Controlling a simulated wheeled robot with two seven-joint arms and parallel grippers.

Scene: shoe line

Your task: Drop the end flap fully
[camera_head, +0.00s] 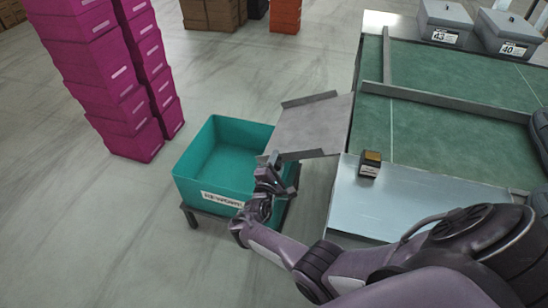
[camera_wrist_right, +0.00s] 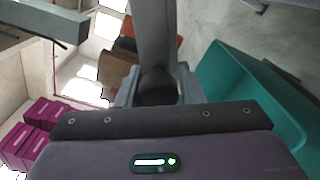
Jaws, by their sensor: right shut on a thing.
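The end flap (camera_head: 312,124) is a grey metal plate with raised side rails at the left end of the green-topped table. It juts out to the left, over the back right of a teal bin (camera_head: 212,155), and its exact tilt is hard to tell. My right gripper (camera_head: 272,168) is at the flap's near left corner, above the bin's right side, and is shut on the flap's edge. The fingertips are small and dark there, so the contact is partly hidden. In the right wrist view the bin (camera_wrist_right: 245,90) shows at the right. My left gripper is not in view.
The bin, with a white label, rests on a low dark stand (camera_head: 192,216). Grey boxes (camera_head: 445,22) stand at the back right. Magenta boxes (camera_head: 95,70) are stacked at left. Floor between stack and bin is clear.

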